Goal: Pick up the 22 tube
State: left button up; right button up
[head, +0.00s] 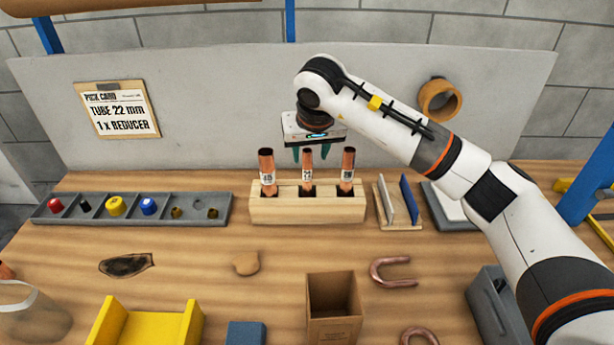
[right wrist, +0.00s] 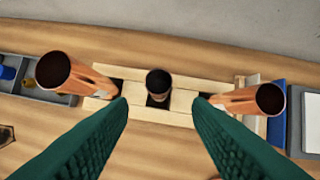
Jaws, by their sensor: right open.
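Three copper tubes stand in a wooden block (head: 300,208): a left tube (head: 266,162), a thinner middle tube (head: 307,160) and a right tube (head: 347,164). Each has a small white label, too small to read surely, so I cannot tell which is the 22 tube. My right gripper (head: 310,153) is above and behind the block. In the right wrist view, its green fingers (right wrist: 160,104) are open and empty, with the middle tube (right wrist: 158,85) between and beyond their tips. The left tube (right wrist: 65,72) and right tube (right wrist: 262,99) lie outside the fingers. My left gripper is out of view.
A card (head: 118,110) reads "TUBE 22 mm, 1 x REDUCER". A grey tray (head: 190,218) of coloured fittings stands left of the block. A small wooden rack (head: 400,220) stands close on its right. A cardboard box (head: 333,325) and a yellow cradle (head: 145,325) stand in front.

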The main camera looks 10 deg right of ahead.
aim_at(307, 163)
jog(key=shift+x, duration=0.75)
jog(key=p+x, duration=0.1)
jog(key=x, duration=0.1)
jog(key=p+x, duration=0.1)
jog(key=x, duration=0.1)
jog(key=shift+w+a, duration=0.1)
jog(key=shift+w, duration=0.3)
jog(key=shift+w+f, duration=0.15)
jog(key=shift+f, duration=0.2)
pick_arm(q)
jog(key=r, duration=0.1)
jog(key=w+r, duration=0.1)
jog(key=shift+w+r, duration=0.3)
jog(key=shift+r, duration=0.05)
pick_arm(e)
jog(key=shift+c, duration=0.4)
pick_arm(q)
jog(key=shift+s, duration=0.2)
pick_arm(e)
grip_shut()
